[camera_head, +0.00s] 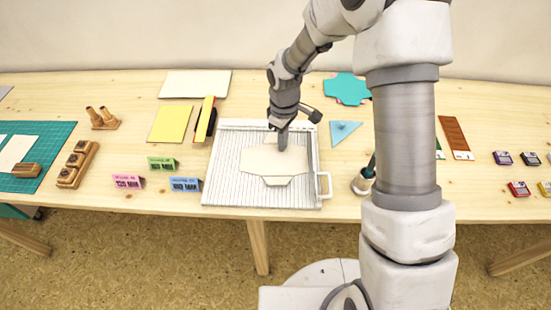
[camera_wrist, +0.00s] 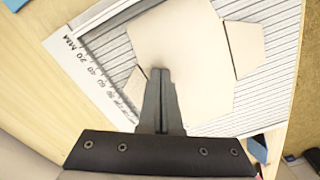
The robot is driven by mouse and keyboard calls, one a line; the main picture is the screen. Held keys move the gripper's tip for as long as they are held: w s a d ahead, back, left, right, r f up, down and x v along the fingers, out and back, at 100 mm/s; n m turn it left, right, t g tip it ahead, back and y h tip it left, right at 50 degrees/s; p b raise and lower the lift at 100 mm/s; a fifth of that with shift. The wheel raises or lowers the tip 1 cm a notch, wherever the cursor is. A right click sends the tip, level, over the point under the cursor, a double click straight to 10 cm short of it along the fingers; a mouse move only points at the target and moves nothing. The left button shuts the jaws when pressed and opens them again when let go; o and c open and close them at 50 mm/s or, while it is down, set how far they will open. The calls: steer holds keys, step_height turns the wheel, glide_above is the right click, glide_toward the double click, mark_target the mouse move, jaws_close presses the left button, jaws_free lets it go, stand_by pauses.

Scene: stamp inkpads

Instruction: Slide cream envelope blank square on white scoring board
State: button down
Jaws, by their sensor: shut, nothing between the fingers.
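The cream envelope blank (camera_head: 258,160) lies flat on the white scoring board (camera_head: 222,185), with its flap toward the front edge. In the wrist view the blank (camera_wrist: 178,38) covers much of the ridged board (camera_wrist: 262,42), and its edges look turned relative to the ridges there. My gripper (camera_head: 283,149) is shut and empty, pointing down at the back part of the blank. In the wrist view its fingertips (camera_wrist: 161,72) overlap the blank; whether they touch it I cannot tell. The fingers hide part of the blank.
A ruler strip (camera_wrist: 95,75) runs along one board edge. A handle (camera_head: 325,185) sticks out at the board's right. Small cards (camera_head: 185,184) stand to the left.

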mark_target(298, 148)
steer(key=shift+w+d, duration=0.1)
steer(key=shift+w, duration=0.05)
steer(key=shift+w+d, duration=0.6)
steer(key=shift+w, duration=0.05)
steer(key=shift+d, duration=0.15)
stand_by(0.4)
steer(key=shift+d+p, duration=0.3)
steer(key=shift+s+d, duration=0.15)
steer(key=shift+d, duration=0.05)
steer(key=shift+s+d, duration=0.55)
steer(key=shift+d, duration=0.3)
stand_by(1.7)
steer(key=shift+p, duration=0.35)
steer(key=shift+r+p, duration=2.5)
steer(key=shift+r, duration=1)
